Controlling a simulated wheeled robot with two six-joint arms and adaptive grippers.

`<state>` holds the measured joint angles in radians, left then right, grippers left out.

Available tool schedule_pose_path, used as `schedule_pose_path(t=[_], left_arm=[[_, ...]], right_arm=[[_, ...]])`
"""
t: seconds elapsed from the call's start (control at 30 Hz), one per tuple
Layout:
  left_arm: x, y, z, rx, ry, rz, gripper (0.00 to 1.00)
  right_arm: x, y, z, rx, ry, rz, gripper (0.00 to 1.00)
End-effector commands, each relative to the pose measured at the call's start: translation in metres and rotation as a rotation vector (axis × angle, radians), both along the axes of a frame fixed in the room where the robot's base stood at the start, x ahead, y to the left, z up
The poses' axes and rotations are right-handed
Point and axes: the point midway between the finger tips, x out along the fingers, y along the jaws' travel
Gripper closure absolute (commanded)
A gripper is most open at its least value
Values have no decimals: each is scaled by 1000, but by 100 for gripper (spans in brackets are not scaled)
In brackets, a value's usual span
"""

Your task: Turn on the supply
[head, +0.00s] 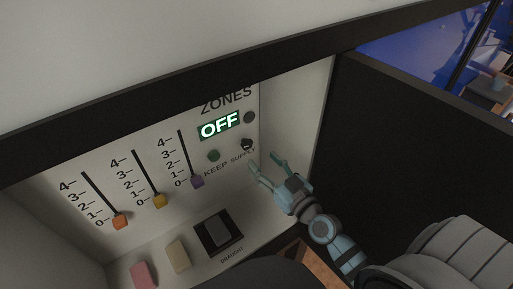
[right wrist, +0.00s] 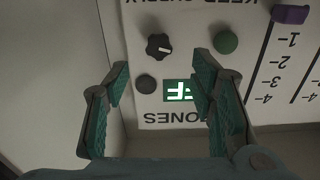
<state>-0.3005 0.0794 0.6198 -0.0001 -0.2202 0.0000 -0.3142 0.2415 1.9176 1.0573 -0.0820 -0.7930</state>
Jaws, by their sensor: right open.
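The supply knob (head: 246,144) is a small black dial above the word SUPPLY on the white panel. In the right wrist view, which is upside down, the knob (right wrist: 159,47) shows a pale pointer mark. The display (head: 220,125) above it reads OFF in lit letters. My right gripper (head: 265,162) is open and empty, below and slightly right of the knob. In the right wrist view its two fingers (right wrist: 162,72) stand apart, with the knob between and beyond them. I see no contact with the knob. My left gripper is not in view.
A green button (head: 213,155) sits left of the knob, and a dark round button (head: 249,117) above it. Orange (head: 120,222), yellow (head: 160,201) and purple (head: 197,182) sliders stand at 0. The panel is recessed, with a side wall (head: 295,115) close by on the right.

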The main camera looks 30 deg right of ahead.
Motion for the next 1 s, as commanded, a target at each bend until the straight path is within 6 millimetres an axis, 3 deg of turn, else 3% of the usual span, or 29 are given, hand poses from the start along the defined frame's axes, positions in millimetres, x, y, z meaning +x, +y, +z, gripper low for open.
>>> schedule_pose_path(t=[0.1,0.3,0.63,0.93,1.0], left_arm=[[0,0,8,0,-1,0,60],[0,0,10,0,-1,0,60],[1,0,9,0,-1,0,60],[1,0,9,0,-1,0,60],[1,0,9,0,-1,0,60]], right_arm=[[34,5,6,1,-1,-2,49],[69,10,5,-3,3,-2,49],[75,11,5,-5,3,0,49],[75,12,5,-4,4,1,96],[75,12,5,-4,4,2,98]])
